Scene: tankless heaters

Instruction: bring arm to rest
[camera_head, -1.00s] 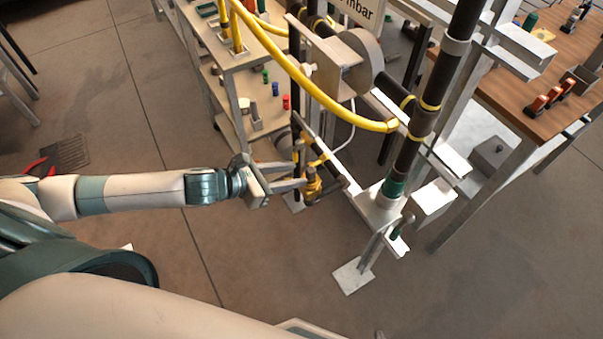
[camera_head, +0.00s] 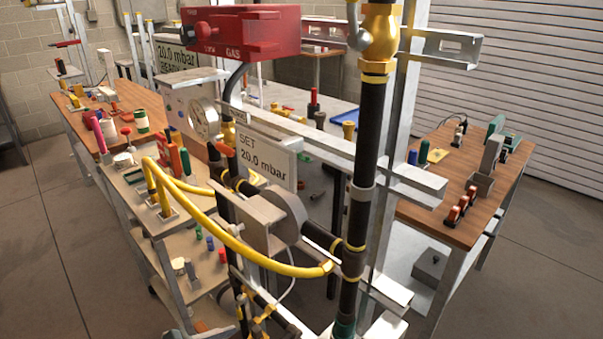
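Only a small grey-blue part of what looks like my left gripper (camera_head: 210,332) shows at the bottom edge of the head view, left of the dark vertical pipework. Its fingertips are cut off or hidden, so I cannot tell whether it is open or shut. The rest of my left arm is below the picture. My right gripper is not in view.
A pipe stand with a thick dark pipe (camera_head: 366,150), a yellow hose (camera_head: 235,245) and a "SET 20.0 mbar" sign (camera_head: 266,155) fills the middle. A shelf cart (camera_head: 150,200) stands left, a wooden bench (camera_head: 455,195) right. Open floor (camera_head: 45,260) lies at far left.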

